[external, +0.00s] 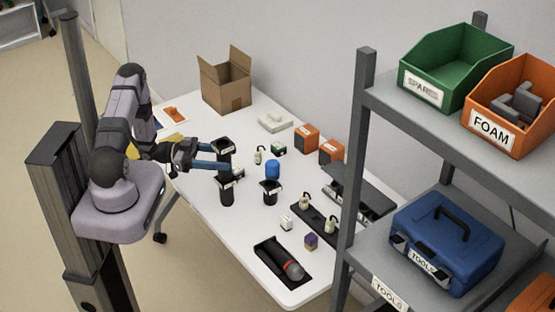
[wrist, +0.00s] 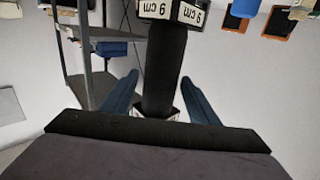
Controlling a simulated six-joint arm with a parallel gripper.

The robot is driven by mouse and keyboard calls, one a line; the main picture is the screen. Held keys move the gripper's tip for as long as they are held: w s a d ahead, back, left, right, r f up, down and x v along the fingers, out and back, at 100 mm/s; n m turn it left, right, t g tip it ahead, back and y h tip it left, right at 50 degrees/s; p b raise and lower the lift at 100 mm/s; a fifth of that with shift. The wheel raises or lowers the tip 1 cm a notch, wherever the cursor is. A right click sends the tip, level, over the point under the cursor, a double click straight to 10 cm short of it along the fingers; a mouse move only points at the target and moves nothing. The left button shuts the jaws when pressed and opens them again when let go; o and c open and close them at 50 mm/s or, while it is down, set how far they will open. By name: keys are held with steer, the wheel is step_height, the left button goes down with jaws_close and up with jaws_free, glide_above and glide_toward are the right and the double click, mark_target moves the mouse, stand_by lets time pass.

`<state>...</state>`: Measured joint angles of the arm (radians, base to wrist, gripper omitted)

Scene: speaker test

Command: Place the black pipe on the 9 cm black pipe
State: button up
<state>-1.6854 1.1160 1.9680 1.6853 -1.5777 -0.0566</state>
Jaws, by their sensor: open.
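The black pipe (external: 224,163) stands upright, with a white-labelled collar at its top. Its lower end meets the collar of the 9 cm black pipe (external: 226,196), which stands upright on the table. In the wrist view, which is upside down, the black pipe (wrist: 165,60) runs up the picture to the "9 cm" labels of the 9 cm black pipe (wrist: 172,12). My gripper (external: 222,157) is open, with its blue fingers on either side of the upper pipe. In the wrist view gaps show between the pipe and both fingers. How deep the joint sits is hidden.
A shorter black pipe (external: 270,194) with a label stands to the right, with a blue item (external: 272,169) behind it. Small weights, boxes and a black tray (external: 262,253) lie on the white table. A cardboard box (external: 226,88) stands behind; a grey shelf (external: 385,88) rises at right.

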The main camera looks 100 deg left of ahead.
steer(key=shift+s+a+b, duration=0.1)
steer(key=shift+s+b, duration=0.2)
steer(key=shift+s, duration=0.05)
steer(key=s+b, duration=0.2)
steer(key=s, duration=0.5)
steer(key=shift+w, duration=0.1)
